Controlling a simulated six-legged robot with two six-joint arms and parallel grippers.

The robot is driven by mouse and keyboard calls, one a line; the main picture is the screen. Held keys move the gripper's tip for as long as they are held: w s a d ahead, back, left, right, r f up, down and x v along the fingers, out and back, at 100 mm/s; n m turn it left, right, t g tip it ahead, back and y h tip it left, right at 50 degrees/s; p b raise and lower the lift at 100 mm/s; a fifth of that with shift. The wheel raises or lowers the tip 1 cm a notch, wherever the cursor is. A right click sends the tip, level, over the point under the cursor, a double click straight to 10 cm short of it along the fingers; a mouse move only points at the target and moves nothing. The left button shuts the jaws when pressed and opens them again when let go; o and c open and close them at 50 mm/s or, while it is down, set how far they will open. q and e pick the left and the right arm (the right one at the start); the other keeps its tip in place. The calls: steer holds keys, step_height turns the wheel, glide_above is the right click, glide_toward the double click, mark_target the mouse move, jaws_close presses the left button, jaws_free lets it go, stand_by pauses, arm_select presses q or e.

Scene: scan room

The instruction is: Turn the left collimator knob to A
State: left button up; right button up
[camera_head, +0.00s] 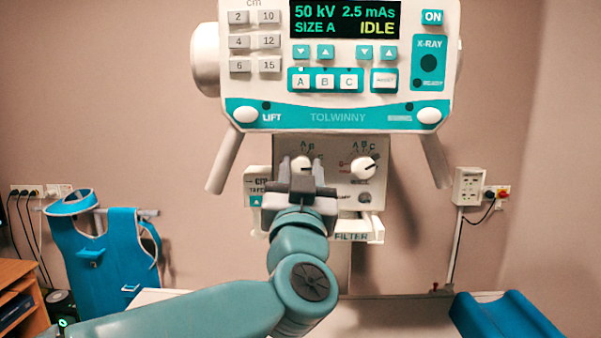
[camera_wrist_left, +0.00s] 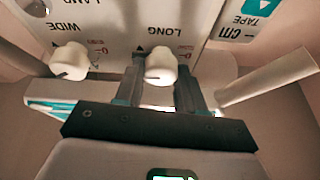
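The left collimator knob (camera_head: 301,163) is a white knob on the panel under the console, with small letters around its top. My left gripper (camera_head: 302,172) is in front of it, one finger on each side. In the left wrist view, which looks upside down, the knob (camera_wrist_left: 160,66) by the word LONG sits between the two spread fingers (camera_wrist_left: 161,82). I cannot tell whether they touch it. The knob's pointer direction is not clear. The right collimator knob (camera_head: 362,168) is beside it; it also shows in the wrist view (camera_wrist_left: 70,61) by WIDE. My right gripper is not in view.
The console (camera_head: 338,117) above reads SIZE A and IDLE. Two slanted handles (camera_head: 224,162) (camera_head: 436,160) hang from it. A filter ledge (camera_head: 352,237) lies below the knobs. A blue apron (camera_head: 75,240) hangs at left; a blue pad (camera_head: 505,318) lies at lower right.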

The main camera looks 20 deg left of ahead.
arm_select(q)
steer(key=shift+n, duration=0.5)
steer(key=n+g+y, duration=0.1)
steer(key=n+y, duration=0.1)
steer(key=n, duration=0.2)
steer(key=shift+w+d+b, duration=0.1)
steer(key=shift+b, duration=0.3)
steer(key=n+g+y, duration=0.1)
steer(key=n, duration=0.1)
steer(key=n+y, duration=0.1)
steer(key=n, duration=0.2)
steer(key=shift+g+y, duration=0.3)
steer(key=shift+g, duration=0.1)
steer(key=n+g, duration=0.1)
steer(key=n, duration=0.2)
steer(key=n+g+y+p, duration=0.1)
steer(key=n, duration=0.2)
steer(key=shift+d+r, duration=0.1)
steer(key=shift+r, duration=0.05)
steer(key=n+g+p, duration=0.1)
steer(key=n+g, duration=0.1)
steer(key=n, duration=0.2)
steer(key=shift+n, duration=0.4)
